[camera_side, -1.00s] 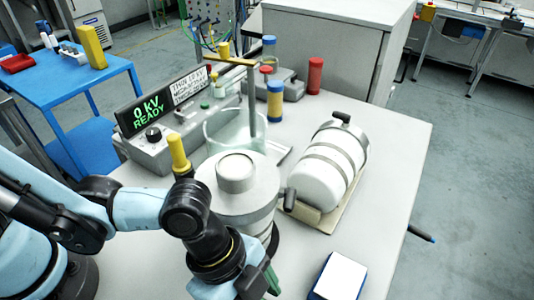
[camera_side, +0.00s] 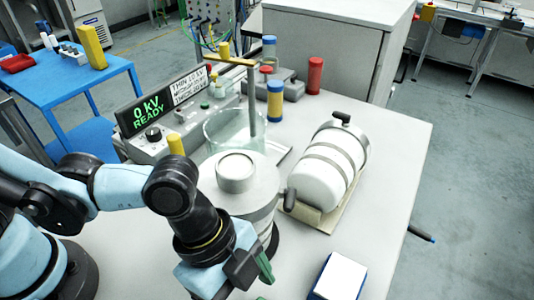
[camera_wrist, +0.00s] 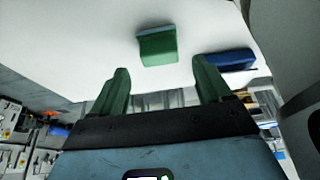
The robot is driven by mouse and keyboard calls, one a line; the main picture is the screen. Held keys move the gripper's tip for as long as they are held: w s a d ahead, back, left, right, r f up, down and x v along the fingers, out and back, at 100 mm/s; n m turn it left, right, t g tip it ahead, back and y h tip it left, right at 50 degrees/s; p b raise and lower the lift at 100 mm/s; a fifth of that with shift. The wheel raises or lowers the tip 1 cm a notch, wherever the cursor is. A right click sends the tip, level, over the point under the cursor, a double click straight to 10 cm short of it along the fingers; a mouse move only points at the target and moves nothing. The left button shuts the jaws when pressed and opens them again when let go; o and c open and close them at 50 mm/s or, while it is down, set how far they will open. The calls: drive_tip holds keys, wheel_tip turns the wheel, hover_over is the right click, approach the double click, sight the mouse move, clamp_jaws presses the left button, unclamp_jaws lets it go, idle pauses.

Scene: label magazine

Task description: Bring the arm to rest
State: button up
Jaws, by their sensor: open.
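My gripper (camera_side: 258,270) is at the bottom middle of the side view, in front of the grey lidded canister (camera_side: 245,190). Only one green finger shows clearly there. In the wrist view my gripper (camera_wrist: 163,82) has its two green fingers well apart, with nothing between them. A green block (camera_wrist: 157,46) lies on the pale table top beyond the fingers, and a blue block (camera_wrist: 230,60) lies to its right. My arm reaches in from the left and partly hides a yellow-topped handle (camera_side: 175,144) beside the canister.
A white banded drum (camera_side: 325,178) lies on a cradle right of the canister. Behind stand a glass vessel (camera_side: 225,130), a console reading "0 KV READY" (camera_side: 142,115) and a yellow-blue cylinder (camera_side: 275,100). A white-topped blue box (camera_side: 340,277) sits at the front right.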

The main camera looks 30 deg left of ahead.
drive_tip(key=v, duration=0.8)
drive_tip(key=shift+x, duration=5.8)
wheel_tip(320, 180, up, 19)
drive_tip(key=shift+f, duration=0.2)
drive_tip(key=shift+f, duration=6.65)
drive_tip(key=shift+r, duration=0.1)
